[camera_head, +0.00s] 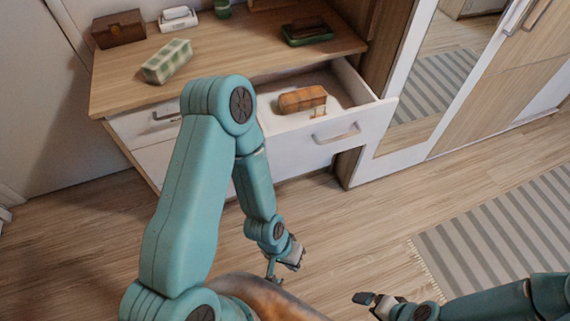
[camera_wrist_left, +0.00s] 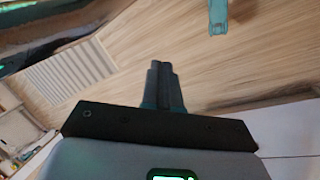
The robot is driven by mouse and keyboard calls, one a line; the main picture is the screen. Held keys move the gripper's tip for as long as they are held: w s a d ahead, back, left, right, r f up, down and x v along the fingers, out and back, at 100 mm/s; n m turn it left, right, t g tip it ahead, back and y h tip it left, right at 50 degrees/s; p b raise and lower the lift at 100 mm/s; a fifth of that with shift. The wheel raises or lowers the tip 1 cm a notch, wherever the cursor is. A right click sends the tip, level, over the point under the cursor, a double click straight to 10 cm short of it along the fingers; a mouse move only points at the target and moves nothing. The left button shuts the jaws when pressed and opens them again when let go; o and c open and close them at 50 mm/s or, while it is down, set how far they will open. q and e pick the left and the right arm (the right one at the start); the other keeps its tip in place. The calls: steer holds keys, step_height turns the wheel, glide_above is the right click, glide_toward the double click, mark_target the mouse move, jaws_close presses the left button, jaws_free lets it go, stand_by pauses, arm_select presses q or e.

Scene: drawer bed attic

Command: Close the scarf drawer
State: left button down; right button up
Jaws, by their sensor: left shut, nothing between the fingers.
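The open white drawer (camera_head: 372,118) is pulled out from under the wooden top, on its right side. An orange-brown block-like item, possibly a folded scarf (camera_head: 302,99), lies inside with a small light-coloured object beside it. The drawer front has a metal handle (camera_head: 337,134). My left arm hides the drawer's left part. My left gripper (camera_head: 272,272) is shut and empty, low in front of the drawer and apart from it; its closed fingers show in the left wrist view (camera_wrist_left: 164,85). My right gripper (camera_head: 372,300) is at the bottom right, far from the drawer; its jaws are unclear.
A closed drawer (camera_head: 150,118) with a handle is on the left. On the wooden top (camera_head: 235,50) are a green checked bundle (camera_head: 167,61), a brown box (camera_head: 119,29) and a dark tray (camera_head: 307,32). A mirrored wardrobe (camera_head: 425,75) stands right. Floor before the drawer is clear; a striped rug (camera_head: 500,235) lies right.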

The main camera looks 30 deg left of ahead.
mark_target(286, 152)
arm_select(q)
steer(key=s+a+f+m+g+y+b, duration=0.2)
steer(key=s+f+m+g+y+b, duration=0.35)
steer(key=m+b, duration=0.8)
steer(key=w+a+m+t+y+b, duration=0.4)
steer(key=w+a+m+y+b, duration=0.15)
steer(key=w+m+y, duration=0.2)
steer(key=w+d+r+m+t+y+b, duration=0.2)
steer(key=w+r+m+t+y+b, duration=0.1)
steer(key=w+r+t, duration=0.35)
steer(key=w+d+r+m+t+y+b, duration=0.2)
steer(key=w+r+m+t+b, duration=0.15)
steer(key=w+r+t, duration=0.35)
steer(key=shift+g, duration=0.7)
steer(key=x, duration=0.4)
steer(key=b+x, duration=0.1)
steer(key=x, duration=0.3)
steer(key=s+x, duration=0.1)
steer(key=x, duration=0.3)
steer(key=shift+a+r, duration=0.3)
steer(key=shift+a, duration=0.15)
steer(key=shift+w+a+b, duration=0.35)
steer(key=shift+w+a, duration=0.15)
steer(key=shift+a, duration=0.05)
